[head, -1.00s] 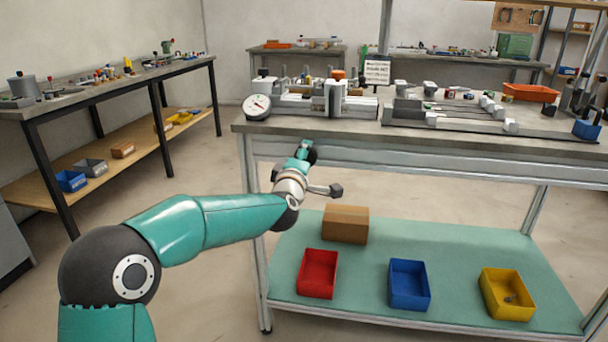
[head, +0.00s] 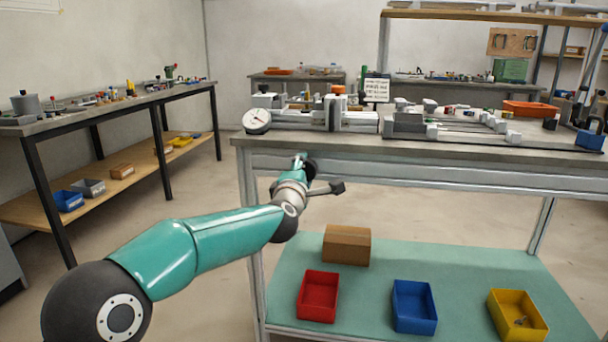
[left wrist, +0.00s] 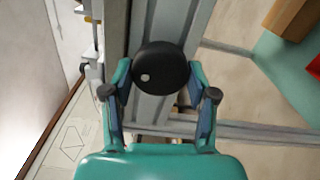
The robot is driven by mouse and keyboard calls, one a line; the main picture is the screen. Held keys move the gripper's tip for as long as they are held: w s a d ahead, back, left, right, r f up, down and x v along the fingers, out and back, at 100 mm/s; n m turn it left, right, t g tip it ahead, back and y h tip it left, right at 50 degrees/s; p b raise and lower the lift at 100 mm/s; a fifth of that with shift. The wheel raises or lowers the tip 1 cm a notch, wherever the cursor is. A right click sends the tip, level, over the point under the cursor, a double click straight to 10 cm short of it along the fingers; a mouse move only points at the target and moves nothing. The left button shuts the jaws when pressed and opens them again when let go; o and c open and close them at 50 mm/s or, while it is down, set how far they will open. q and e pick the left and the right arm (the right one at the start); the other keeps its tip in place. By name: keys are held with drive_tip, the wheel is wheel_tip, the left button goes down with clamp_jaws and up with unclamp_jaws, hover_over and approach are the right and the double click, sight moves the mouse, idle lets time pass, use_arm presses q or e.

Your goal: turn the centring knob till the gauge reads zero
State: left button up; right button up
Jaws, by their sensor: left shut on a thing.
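The centring knob (left wrist: 165,62) is round and black with a pale dot left of its middle in the left wrist view. It sits at the bench's front rail, and its dark edge (head: 313,169) shows in the head view. My left gripper (left wrist: 160,80) is shut on the knob, one teal finger on each side. In the head view, the gripper (head: 303,163) is small and partly hides the knob. The gauge (head: 257,121) is a round white dial at the left front of the bench top. Its needle is too small to read. My right gripper is out of view.
A grey clamp fixture (head: 335,115) and a sign (head: 377,90) stand on the bench (head: 420,150). Below, the green shelf (head: 365,285) holds a cardboard box (head: 347,245) and red (head: 318,297), blue (head: 414,306) and yellow (head: 517,315) bins. Open floor lies left of the bench.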

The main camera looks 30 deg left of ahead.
use_arm(q)
drive_tip(key=shift+a+f, duration=0.2)
drive_tip(key=shift+f, duration=0.15)
drive_tip(key=o, duration=1.1)
drive_tip(key=shift+r, duration=0.15)
drive_tip(key=shift+s+d, duration=0.15)
drive_tip(key=v, duration=1.1)
drive_tip(key=shift+s, duration=0.4)
